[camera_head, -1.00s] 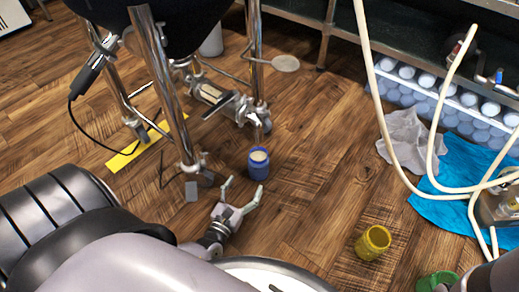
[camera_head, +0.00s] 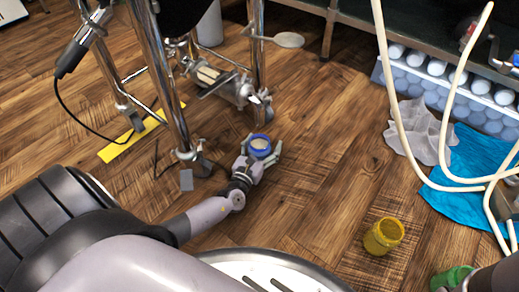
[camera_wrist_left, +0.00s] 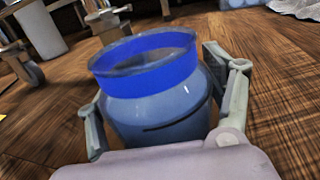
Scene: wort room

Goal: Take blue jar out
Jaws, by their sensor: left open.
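The blue jar (camera_head: 260,145) stands on the wooden floor beside a metal leg of the vessel stand. It has a bright blue rim and pale contents in the head view. My left gripper (camera_head: 262,160) is open, with one finger on each side of the jar. In the left wrist view the jar (camera_wrist_left: 152,90) fills the middle, upright, between the two spread fingers. The gripper's palm hides its base, and I cannot tell whether the fingers touch it.
Metal stand legs (camera_head: 259,75) rise just behind the jar. A yellow jar (camera_head: 383,236) and a green jar (camera_head: 452,279) stand to the right. Pale hoses (camera_head: 400,120), a grey cloth (camera_head: 420,131) and a blue cloth (camera_head: 470,180) lie farther right. Floor between is clear.

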